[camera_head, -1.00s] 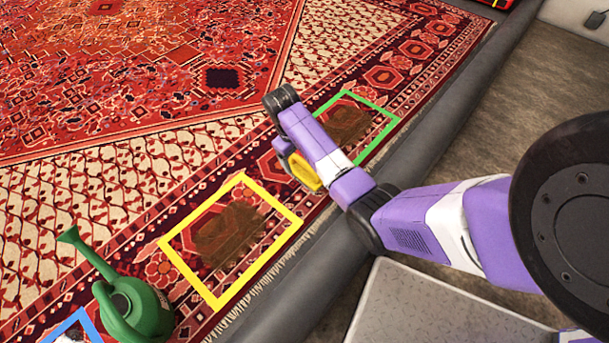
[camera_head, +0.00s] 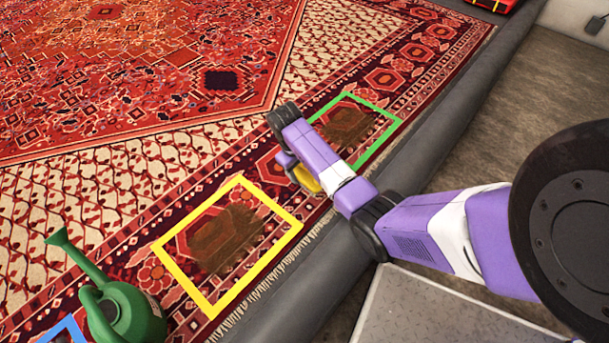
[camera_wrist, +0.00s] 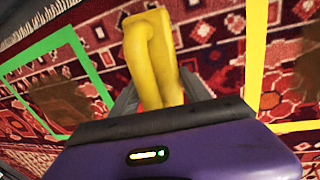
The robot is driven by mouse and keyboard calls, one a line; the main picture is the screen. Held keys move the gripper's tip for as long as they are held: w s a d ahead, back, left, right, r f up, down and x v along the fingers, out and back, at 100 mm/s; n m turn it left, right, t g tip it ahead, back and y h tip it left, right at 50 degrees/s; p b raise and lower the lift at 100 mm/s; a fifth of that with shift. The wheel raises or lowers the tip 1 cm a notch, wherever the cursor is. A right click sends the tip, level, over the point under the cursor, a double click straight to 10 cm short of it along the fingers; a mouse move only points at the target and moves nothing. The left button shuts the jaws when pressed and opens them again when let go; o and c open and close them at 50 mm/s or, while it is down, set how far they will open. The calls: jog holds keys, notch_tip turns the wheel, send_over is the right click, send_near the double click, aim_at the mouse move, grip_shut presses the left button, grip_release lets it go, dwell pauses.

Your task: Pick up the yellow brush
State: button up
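The yellow brush (camera_wrist: 160,60) is in the middle of the wrist view, standing up between the fingers of my gripper (camera_wrist: 163,100). Its looped yellow handle points toward the wrist camera. The grey fingers show on both sides of it, close to its edges; whether they press on it is not clear. In the head view a small part of the yellow brush (camera_head: 306,179) shows beside my purple wrist, between the yellow and green frames. My arm hides most of the gripper there. The brush's lower side is hidden.
A yellow frame (camera_head: 165,255) and a green frame (camera_head: 375,150) mark dark stains on the red patterned rug (camera_head: 70,60). A green watering can (camera_head: 130,310) stands at lower left by a blue frame (camera_head: 70,328). A grey curb (camera_head: 425,130) runs along the rug's edge.

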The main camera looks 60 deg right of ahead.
jog(key=c, duration=0.8)
notch_tip(320, 180, up, 20)
jog(key=p, duration=0.8)
